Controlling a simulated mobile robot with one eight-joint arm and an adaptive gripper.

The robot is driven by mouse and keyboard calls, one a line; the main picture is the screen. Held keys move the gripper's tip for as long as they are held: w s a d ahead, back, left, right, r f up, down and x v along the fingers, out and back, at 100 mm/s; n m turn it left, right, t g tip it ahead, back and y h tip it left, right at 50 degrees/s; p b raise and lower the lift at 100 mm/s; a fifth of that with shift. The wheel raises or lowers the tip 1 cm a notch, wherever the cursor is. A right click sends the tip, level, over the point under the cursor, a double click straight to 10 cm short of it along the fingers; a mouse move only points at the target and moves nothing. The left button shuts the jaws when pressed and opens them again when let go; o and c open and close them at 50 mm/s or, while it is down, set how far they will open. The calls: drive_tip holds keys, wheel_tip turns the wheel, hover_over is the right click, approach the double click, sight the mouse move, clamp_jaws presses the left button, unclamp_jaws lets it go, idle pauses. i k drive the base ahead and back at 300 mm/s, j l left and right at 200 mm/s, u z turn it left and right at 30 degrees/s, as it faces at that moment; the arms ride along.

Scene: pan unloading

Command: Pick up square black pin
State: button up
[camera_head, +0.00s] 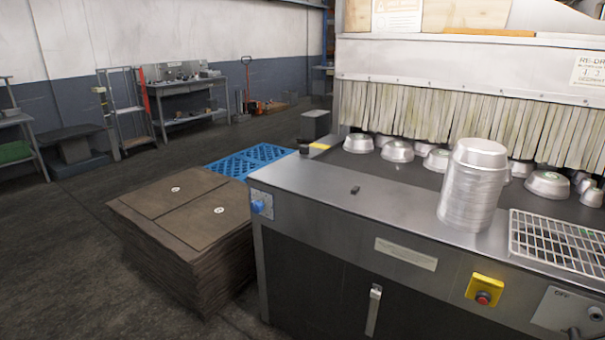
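A small dark pin (355,190) lies on the bare steel front ledge of the machine, left of the stack of pans. It looks black and block-shaped, but it is too small here to make out its exact form. Nothing touches it. My gripper is not in view.
A tall stack of silver pans (470,190) stands right of the pin. A metal grate (558,242) lies at the far right. Several upturned pans sit along the strip curtain (450,118). A brown stack of sheets (180,205) and a blue pallet (250,161) are on the floor left.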

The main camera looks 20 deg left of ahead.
sight(357, 189)
drive_tip(key=i+j+u, duration=0.25)
drive_tip(key=i, duration=0.2)
drive_tip(key=i+j+u, duration=0.3)
drive_tip(key=i, duration=0.15)
drive_tip(key=z, duration=2)
drive_tip(key=u, duration=2)
drive_tip(key=i+j+z, duration=0.2)
drive_tip(key=i, duration=0.35)
drive_tip(key=i+j+z, duration=0.2)
drive_tip(key=i+j, duration=0.3)
